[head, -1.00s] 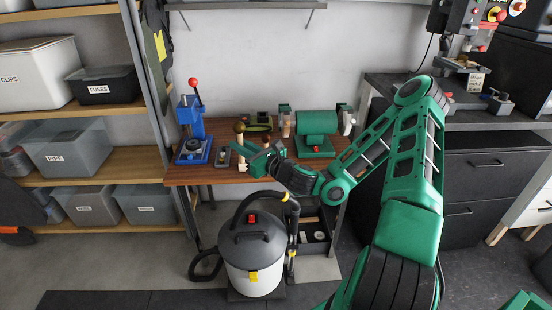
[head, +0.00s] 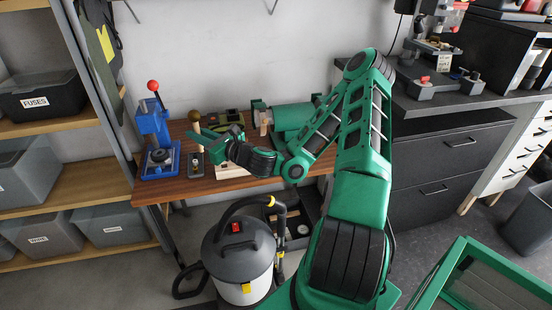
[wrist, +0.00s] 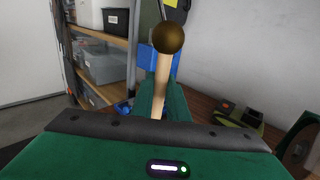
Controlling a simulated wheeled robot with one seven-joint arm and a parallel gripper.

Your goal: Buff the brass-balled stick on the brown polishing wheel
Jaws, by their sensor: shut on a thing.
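The stick, a pale rod with a dull brass ball (wrist: 168,37) on top, stands upright in the wrist view. Its ball also shows in the head view (head: 194,116). My gripper (head: 204,138) is shut on the pale rod (wrist: 160,85), below the ball, above the bench. The green bench grinder (head: 291,117) stands to the right at the back of the bench, partly behind my arm. A tan-brown wheel (head: 263,122) shows at its left end; its right end is hidden by my arm. The stick is apart from the wheel. The rod's lower end is hidden.
A blue press (head: 156,140) with a red knob stands at the bench's left. A small dark block (head: 196,164) and a pale wooden block (head: 231,170) lie near the front edge. A vacuum (head: 238,255) stands on the floor in front. Shelves stand left.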

